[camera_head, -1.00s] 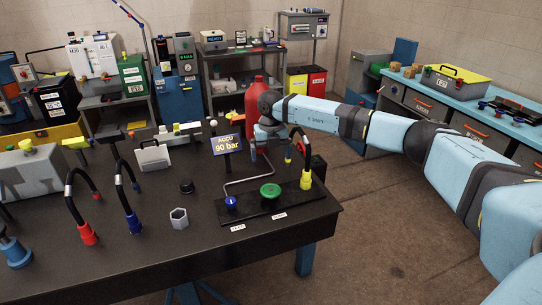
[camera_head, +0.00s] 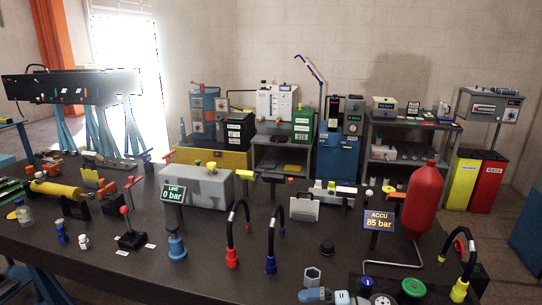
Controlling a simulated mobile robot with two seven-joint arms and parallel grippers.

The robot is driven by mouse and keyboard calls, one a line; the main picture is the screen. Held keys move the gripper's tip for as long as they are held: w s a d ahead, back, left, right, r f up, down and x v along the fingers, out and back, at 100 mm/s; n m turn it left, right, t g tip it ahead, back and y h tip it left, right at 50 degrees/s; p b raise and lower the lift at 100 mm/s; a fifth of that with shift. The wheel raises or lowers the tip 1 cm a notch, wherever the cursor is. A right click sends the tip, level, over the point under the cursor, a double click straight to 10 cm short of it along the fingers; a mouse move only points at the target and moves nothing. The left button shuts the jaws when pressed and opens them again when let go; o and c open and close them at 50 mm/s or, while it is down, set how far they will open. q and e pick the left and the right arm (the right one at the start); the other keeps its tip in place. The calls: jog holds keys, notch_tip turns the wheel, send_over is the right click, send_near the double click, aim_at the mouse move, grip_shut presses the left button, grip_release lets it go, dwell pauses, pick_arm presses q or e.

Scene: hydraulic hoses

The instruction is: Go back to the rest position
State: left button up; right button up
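Neither gripper can be made out in the head view. Some light blue and grey parts (camera_head: 328,297) show at the bottom edge; I cannot tell whether they belong to my arm. The dark workbench (camera_head: 200,270) carries a red bottle-shaped accumulator (camera_head: 424,198) standing upright at the right. An ACCU display (camera_head: 379,220) reads 85 bar. A LINE display (camera_head: 173,195) reads 0 bar. One black hose (camera_head: 233,235) ends in a red fitting, and another (camera_head: 271,237) in a blue one. A looped hose with a yellow fitting (camera_head: 459,290) stands beside a green handwheel (camera_head: 413,287).
A grey box (camera_head: 195,185) and a yellow cylinder (camera_head: 57,190) are on the bench. A hex nut (camera_head: 312,276) and a black knob (camera_head: 327,248) lie near the front. Shelves (camera_head: 283,152) and yellow and red bins (camera_head: 475,182) stand behind. A bright doorway (camera_head: 128,75) is at the back left.

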jog(key=s+a+r+m+t+y, duration=0.1)
jog(key=s+a+m+t+y, duration=0.1)
jog(key=s+m+t, duration=0.3)
jog(key=s+d+f+m+t+h+p, duration=0.2)
jog(key=s+d+f+m+h, duration=0.4)
jog(key=s+m, duration=0.3)
jog(key=s+d+f+m+t+h+p, duration=0.2)
jog(key=s+d+f+m+h, duration=0.4)
jog(key=m, duration=0.7)
jog(key=s+h, duration=0.2)
jog(key=s, duration=0.1)
jog(key=shift+s+d+m, duration=0.15)
jog(key=shift+s+m, duration=0.15)
jog(key=shift+s, duration=0.1)
